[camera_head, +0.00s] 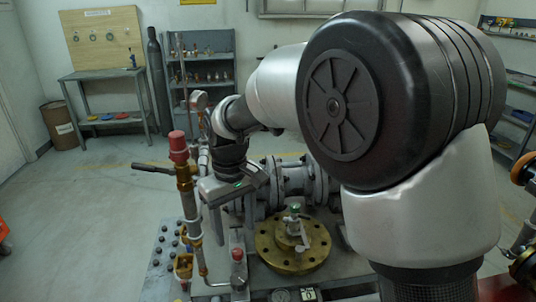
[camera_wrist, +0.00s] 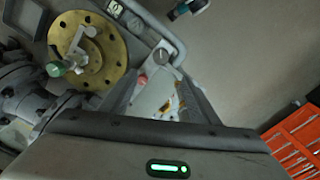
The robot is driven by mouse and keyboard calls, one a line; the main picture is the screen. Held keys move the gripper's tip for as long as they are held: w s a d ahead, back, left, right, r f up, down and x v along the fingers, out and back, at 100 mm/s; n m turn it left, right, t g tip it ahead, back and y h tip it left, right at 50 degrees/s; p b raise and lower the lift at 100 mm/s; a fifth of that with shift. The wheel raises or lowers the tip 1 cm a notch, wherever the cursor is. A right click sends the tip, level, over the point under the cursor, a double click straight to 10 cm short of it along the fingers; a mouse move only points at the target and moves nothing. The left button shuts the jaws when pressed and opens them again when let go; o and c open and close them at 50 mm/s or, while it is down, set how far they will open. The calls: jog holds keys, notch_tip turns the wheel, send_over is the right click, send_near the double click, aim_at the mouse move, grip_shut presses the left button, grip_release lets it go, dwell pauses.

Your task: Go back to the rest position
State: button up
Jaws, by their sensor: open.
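My gripper (camera_head: 233,217) points down over the left part of the bench rig, left of the brass flange. It also shows in the wrist view (camera_wrist: 160,92), with its two fingers apart and nothing held between them. The round brass flange (camera_head: 268,252) carries a small valve with a green knob (camera_head: 294,208). In the wrist view the flange (camera_wrist: 68,38) and green knob (camera_wrist: 55,69) lie at the upper left, clear of the fingers. A red knob (camera_head: 237,255) stands below my gripper. Grey flanged pipework (camera_head: 293,180) runs behind the brass flange, partly hidden by my arm.
A red-capped brass pipe (camera_head: 178,146) and a pressure gauge (camera_head: 199,101) stand close left of my gripper. A workbench (camera_head: 107,73), gas cylinder (camera_head: 155,75) and shelf (camera_head: 218,42) are at the back. A red-orange cabinet (camera_wrist: 294,140) shows lower right in the wrist view.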

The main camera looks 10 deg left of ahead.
jog(key=s+d+r+m+t+p, duration=0.2)
jog(key=s+d+r+m+p, duration=0.2)
jog(key=d+r, duration=1)
jog(key=s+d+r+m+t+p, duration=0.1)
jog(key=s+d+r+m+p, duration=0.1)
jog(key=s+d, duration=0.4)
jog(key=s+d+r+m+t+p, duration=0.1)
jog(key=s+d+r+m+t, duration=0.1)
jog(key=s+d, duration=0.4)
jog(key=shift+d+r+m+t+p, duration=0.3)
jog(key=shift+d+r+p, duration=0.05)
jog(key=shift+d+r, duration=0.1)
jog(key=shift+s+a, duration=0.1)
